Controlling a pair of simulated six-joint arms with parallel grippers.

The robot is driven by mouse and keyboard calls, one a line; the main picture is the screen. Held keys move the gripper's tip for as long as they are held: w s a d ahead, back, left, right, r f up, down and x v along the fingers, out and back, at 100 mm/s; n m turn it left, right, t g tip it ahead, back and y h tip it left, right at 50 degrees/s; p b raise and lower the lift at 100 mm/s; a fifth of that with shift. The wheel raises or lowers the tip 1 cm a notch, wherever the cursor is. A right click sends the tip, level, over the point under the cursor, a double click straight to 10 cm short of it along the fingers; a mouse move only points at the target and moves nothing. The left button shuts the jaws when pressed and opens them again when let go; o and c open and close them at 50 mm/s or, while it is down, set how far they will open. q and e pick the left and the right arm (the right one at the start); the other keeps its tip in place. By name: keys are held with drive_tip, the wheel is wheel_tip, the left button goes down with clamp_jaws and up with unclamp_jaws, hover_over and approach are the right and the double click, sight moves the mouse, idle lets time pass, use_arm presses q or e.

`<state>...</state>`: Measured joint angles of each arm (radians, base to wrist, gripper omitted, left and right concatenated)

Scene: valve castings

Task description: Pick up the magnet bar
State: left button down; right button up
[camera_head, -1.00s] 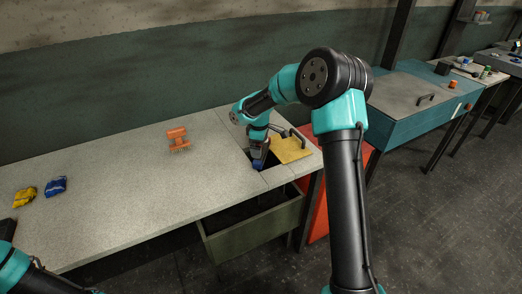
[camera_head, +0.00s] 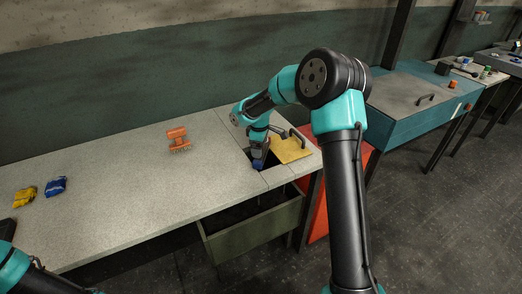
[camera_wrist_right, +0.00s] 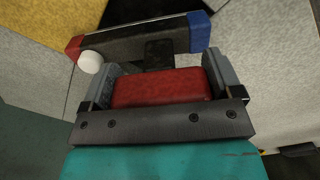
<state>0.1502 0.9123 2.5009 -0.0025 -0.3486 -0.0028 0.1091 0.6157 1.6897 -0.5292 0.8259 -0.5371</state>
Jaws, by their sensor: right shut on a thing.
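The magnet bar (camera_wrist_right: 140,42) is a dark bar with a red end and a blue end in the right wrist view. It lies across the front of my right gripper (camera_wrist_right: 162,76). A dark stem joins it to a red block between the two fingers, which are shut on this red part. In the head view my right gripper (camera_head: 259,156) points down at the dark opening in the bench, with a dark blue part at its tip. The rest of the bar is hidden there. Of my left arm only links show at the lower left corner.
A yellow panel (camera_head: 291,150) with a dark handle lies right of the opening. An orange brush-like thing (camera_head: 178,139), a blue packet (camera_head: 56,185) and a yellow packet (camera_head: 25,196) lie on the bench (camera_head: 120,205). A green bin (camera_head: 255,229) stands below the opening. The bench middle is clear.

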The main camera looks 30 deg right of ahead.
drive_tip(key=shift+c, duration=1.2)
drive_tip(key=shift+r, duration=0.1)
drive_tip(key=shift+r, duration=1.65)
drive_tip(key=s+a+r, duration=0.1)
drive_tip(key=s+a, duration=0.7)
drive_tip(key=s, duration=0.5)
drive_tip(key=shift+s+a+r, duration=0.2)
drive_tip(key=shift+s+r, duration=0.1)
drive_tip(key=shift+s, duration=0.05)
